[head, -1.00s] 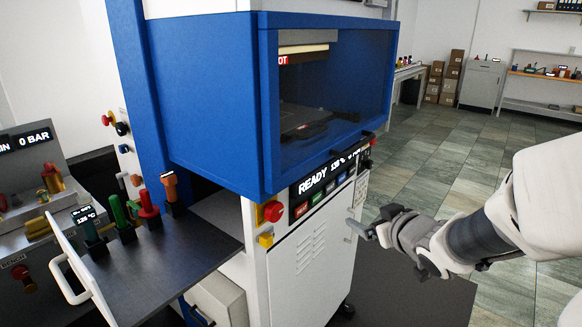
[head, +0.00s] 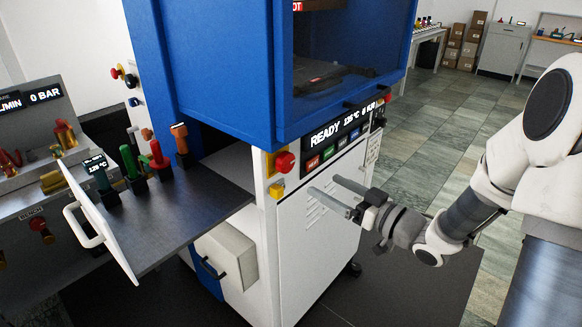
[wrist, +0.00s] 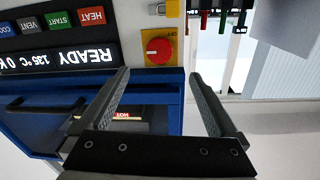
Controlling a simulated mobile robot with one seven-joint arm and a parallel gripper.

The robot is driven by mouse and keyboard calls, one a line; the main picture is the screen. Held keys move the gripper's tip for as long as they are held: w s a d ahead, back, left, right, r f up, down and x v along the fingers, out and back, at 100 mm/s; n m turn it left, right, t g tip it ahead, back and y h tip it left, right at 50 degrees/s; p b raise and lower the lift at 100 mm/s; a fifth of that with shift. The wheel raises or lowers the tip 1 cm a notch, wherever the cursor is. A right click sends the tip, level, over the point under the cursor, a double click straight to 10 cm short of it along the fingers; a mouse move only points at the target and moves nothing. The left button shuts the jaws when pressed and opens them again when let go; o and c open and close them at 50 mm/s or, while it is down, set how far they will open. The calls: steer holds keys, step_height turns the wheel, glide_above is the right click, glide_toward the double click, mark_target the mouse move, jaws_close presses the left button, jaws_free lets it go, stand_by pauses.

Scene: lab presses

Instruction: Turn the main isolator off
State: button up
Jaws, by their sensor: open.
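The main isolator is a red rotary knob (head: 285,162) on the front of the press, at the left end of the control panel. In the wrist view, which is upside down, the red knob (wrist: 159,47) sits on a yellow plate with lettering that looks like OFF. My gripper (head: 326,186) is open and empty in front of the white cabinet, right of and below the knob in the head view. In the wrist view its fingers (wrist: 158,75) are spread, with the knob beyond the gap between their tips. Nothing covers the knob.
The READY display (head: 340,130) and coloured buttons (head: 327,153) are right of the knob. A small yellow part (head: 276,191) is below it. A dark side shelf (head: 170,235) holds several coloured-handled tools. A blue press housing (head: 210,70) overhangs the panel.

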mark_target(288, 165)
steer(key=x, duration=1.2)
steer(key=shift+w+a, duration=0.1)
steer(key=shift+a, duration=0.1)
steer(key=c, duration=1.4)
steer(key=shift+o, duration=0.2)
steer(key=shift+b, duration=0.35)
